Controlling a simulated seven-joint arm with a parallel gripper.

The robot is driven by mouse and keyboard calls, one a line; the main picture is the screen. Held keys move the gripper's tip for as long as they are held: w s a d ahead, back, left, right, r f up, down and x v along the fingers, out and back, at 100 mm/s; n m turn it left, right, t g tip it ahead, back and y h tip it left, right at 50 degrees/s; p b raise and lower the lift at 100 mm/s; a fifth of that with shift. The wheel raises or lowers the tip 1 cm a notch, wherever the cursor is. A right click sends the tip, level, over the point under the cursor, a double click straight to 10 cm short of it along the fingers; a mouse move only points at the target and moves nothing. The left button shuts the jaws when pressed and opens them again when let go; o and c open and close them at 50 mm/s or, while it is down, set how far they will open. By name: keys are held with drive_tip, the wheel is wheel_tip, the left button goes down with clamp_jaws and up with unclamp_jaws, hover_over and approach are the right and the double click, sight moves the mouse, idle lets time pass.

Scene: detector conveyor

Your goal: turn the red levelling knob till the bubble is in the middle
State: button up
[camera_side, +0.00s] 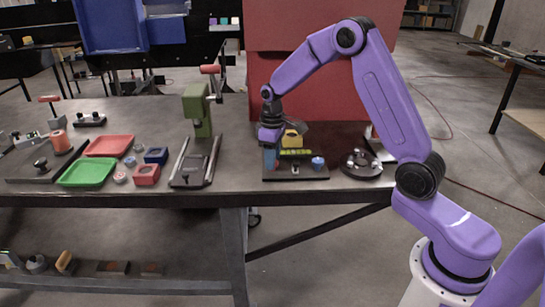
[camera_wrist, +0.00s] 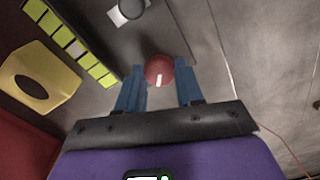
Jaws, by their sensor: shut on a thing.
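The red levelling knob (camera_wrist: 158,70) is round with a white mark and sits between the two blue fingers of my gripper (camera_wrist: 161,66) in the wrist view. The gripper is shut on it. In the side view my gripper (camera_side: 270,158) points down at the left end of a dark base plate (camera_side: 296,174) and hides the knob. The yellow-green level strip (camera_wrist: 72,43) with dark cross lines lies left of the gripper in the wrist view. It also shows on the plate in the side view (camera_side: 296,152). I cannot make out where the bubble is.
A yellow block with a hole (camera_wrist: 40,75) stands beside the strip. A blue knob (camera_side: 318,162) is at the plate's right end. A round dark fixture (camera_side: 361,164) stands further right. A green press (camera_side: 197,108) and red and green trays (camera_side: 87,173) are to the left.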

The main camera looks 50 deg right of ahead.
drive_tip(key=o, duration=1)
drive_tip(key=shift+o, duration=0.2)
wheel_tip(320, 180, up, 18)
drive_tip(key=shift+f, duration=0.25)
drive_tip(key=shift+a, duration=0.1)
